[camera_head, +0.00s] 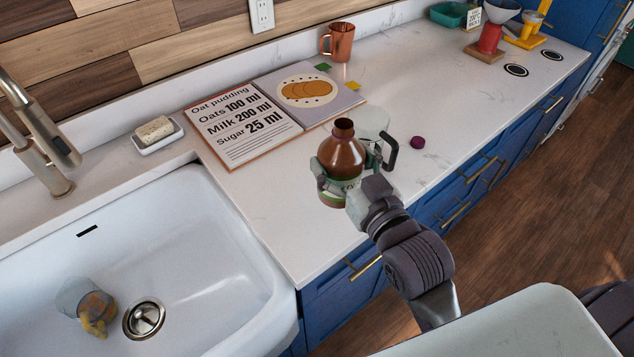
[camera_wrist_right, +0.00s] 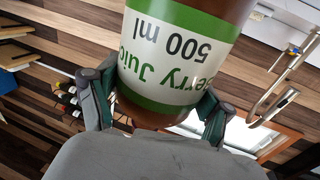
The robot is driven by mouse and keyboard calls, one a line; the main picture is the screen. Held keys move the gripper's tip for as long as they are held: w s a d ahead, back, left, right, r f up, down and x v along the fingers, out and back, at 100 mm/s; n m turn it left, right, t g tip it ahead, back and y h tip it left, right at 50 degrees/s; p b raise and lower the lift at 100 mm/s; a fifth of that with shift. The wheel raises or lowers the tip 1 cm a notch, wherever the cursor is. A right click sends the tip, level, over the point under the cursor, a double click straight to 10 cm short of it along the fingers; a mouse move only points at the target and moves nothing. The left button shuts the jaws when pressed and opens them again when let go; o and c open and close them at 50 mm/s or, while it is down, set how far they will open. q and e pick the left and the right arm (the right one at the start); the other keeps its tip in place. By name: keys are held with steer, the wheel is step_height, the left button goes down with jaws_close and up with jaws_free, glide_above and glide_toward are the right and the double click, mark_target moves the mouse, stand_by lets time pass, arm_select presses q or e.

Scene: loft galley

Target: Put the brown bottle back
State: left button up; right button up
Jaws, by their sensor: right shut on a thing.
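The brown bottle (camera_head: 341,157) is upright above the counter, right of the recipe board, with its open neck up. My right gripper (camera_head: 347,180) is shut on its lower body. In the right wrist view the bottle (camera_wrist_right: 190,15) appears upside down between the fingers, its green and white label reading "Berry Juice 500 ml". I cannot tell whether its base touches the counter. A clear jug (camera_head: 376,122) with a dark handle stands close behind it, partly hidden. A small purple cap (camera_head: 417,142) lies to the right. My left gripper is not in view.
A recipe board (camera_head: 236,150) and picture page (camera_head: 335,107) lie behind left. A copper mug (camera_head: 338,43) stands at the back. The far right end has a red container (camera_head: 490,38). Counter right of the cap is clear.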

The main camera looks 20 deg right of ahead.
steer(key=shift+w+a+f+p, duration=0.2)
steer(key=shift+w+f+p, duration=0.05)
steer(key=shift+w+p, duration=0.25)
steer(key=shift+w+a+f+p, duration=0.2)
steer(key=shift+w+p, duration=0.15)
steer(key=shift+w, duration=0.15)
steer(key=w+f, duration=0.1)
steer(key=f, duration=0.1)
steer(key=w+a+f, duration=0.1)
steer(key=w+f, duration=0.1)
steer(key=w+a+f, duration=0.1)
steer(key=f, duration=0.2)
steer(key=shift+w+p, duration=0.2)
steer(key=shift+p, duration=0.15)
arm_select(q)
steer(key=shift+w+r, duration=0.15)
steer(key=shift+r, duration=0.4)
arm_select(e)
steer(key=shift+f, duration=0.15)
steer(key=o, duration=1.7)
steer(key=shift+f, duration=0.1)
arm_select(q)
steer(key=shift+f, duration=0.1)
